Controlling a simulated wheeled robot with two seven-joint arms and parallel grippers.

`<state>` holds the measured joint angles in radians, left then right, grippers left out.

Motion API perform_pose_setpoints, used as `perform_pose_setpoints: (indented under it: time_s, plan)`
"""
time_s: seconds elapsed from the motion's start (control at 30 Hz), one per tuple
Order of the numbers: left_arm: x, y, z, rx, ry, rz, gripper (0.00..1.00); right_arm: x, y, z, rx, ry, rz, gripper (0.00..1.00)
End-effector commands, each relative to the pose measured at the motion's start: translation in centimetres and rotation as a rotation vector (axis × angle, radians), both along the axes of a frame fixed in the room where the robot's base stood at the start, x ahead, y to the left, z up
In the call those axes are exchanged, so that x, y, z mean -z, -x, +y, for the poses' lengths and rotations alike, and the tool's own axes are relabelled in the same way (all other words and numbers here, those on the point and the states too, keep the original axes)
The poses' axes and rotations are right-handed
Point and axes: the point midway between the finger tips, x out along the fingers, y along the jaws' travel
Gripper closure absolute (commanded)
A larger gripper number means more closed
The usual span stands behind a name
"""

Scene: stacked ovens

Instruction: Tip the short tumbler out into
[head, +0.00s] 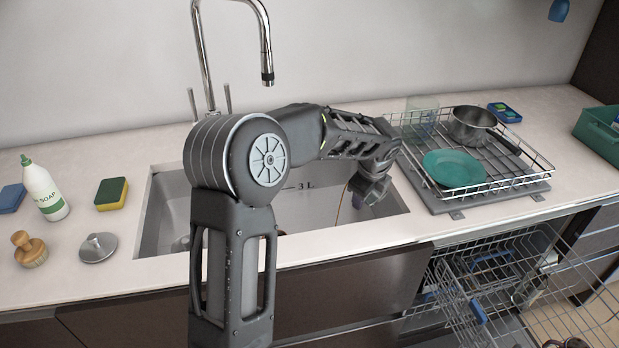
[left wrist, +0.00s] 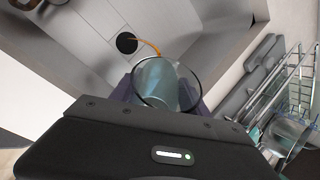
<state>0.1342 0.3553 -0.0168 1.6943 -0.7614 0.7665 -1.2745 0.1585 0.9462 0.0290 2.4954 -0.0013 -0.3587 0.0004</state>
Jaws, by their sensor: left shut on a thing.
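My left gripper (head: 368,188) reaches over the right part of the sink and is shut on a clear glass tumbler. In the left wrist view the tumbler (left wrist: 157,84) sits between my gripper's two fingers (left wrist: 160,98), tipped with its round rim facing the camera. A thin orange-brown stream (left wrist: 147,46) runs from near the rim towards the dark drain hole (left wrist: 127,42). The stream (head: 341,205) also shows in the head view, below the gripper. The steel sink (head: 298,212) is partly hidden behind my arm. My right gripper is not seen.
A wire dish rack (head: 515,185) right of the sink holds a glass (head: 420,115), a teal plate (head: 454,167) and a pot (head: 470,125). The tap (head: 267,65) rises behind the sink. Soap (head: 45,190) and a sponge (head: 111,193) stand left. An open dishwasher rack (head: 500,275) is below right.

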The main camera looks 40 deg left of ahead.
Motion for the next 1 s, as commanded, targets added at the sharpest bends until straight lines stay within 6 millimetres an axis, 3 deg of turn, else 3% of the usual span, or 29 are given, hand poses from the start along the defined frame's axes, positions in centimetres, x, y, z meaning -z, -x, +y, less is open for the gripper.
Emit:
perform_pose_setpoints:
  time_s: [0.27, 1.0]
  plan:
    - [-0.5, -0.1, -0.1, 0.0, 0.054, -0.012, 1.0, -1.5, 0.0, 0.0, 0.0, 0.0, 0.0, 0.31]
    - [-0.4, -0.1, -0.1, 0.0, 0.063, -0.014, 1.0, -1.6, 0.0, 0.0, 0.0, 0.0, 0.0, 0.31]
